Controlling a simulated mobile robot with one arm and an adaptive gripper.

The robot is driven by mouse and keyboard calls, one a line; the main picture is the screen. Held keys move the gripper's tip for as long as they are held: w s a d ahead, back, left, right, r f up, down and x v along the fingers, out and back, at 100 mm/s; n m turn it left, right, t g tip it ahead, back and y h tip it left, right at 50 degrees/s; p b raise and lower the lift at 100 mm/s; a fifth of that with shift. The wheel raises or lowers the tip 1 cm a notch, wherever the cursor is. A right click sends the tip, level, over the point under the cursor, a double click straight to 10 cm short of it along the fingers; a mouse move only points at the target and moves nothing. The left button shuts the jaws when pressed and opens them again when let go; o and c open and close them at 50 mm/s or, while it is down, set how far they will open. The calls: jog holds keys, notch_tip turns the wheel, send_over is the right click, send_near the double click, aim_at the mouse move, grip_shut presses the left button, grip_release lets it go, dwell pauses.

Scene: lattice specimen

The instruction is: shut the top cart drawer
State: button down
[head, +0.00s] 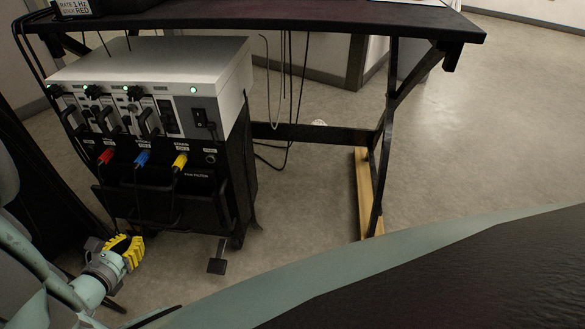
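The cart (240,170) is a black unit with a white-topped metal box (150,62) on it, under a dark table. Its black front has red, blue and yellow plugs with dark cables. Below the plugs a black drawer-like part (150,205) seems to jut forward from the front. I cannot tell for sure that it is the top drawer, or how far out it stands. My gripper (138,252), with yellow fingers, is at the lower left, below and in front of the cart's front, seemingly apart from it. Its finger gap is not clear. I see nothing held.
The dark table (330,22) spans above the cart; its black leg (380,150) and crossbar stand to the right. Cables hang behind and beside the cart. A pedal-like black part (217,264) is low at the cart's front. Grey floor (480,120) is clear at right.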

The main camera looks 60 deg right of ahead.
aim_at(161, 198)
jog(key=b+x, duration=0.2)
jog(key=x, duration=0.2)
jog(key=b+x, duration=0.2)
jog(key=x, duration=0.2)
jog(key=r+b+x, duration=0.1)
jog(key=b+x, duration=0.2)
jog(key=x, duration=0.1)
jog(key=shift+w+d+f, duration=0.15)
jog(key=shift+w+d, duration=0.05)
jog(key=shift+d, duration=0.15)
jog(key=shift+w+d, duration=0.25)
jog(key=shift+d, duration=0.3)
jog(key=shift+b, duration=0.3)
jog(key=shift+w+d, duration=0.15)
jog(key=shift+w, duration=0.05)
jog(key=w+d+b, duration=0.2)
jog(key=d+b, duration=0.1)
jog(key=shift+d, duration=0.3)
jog(key=shift+s, duration=0.1)
jog(key=shift+d, duration=0.1)
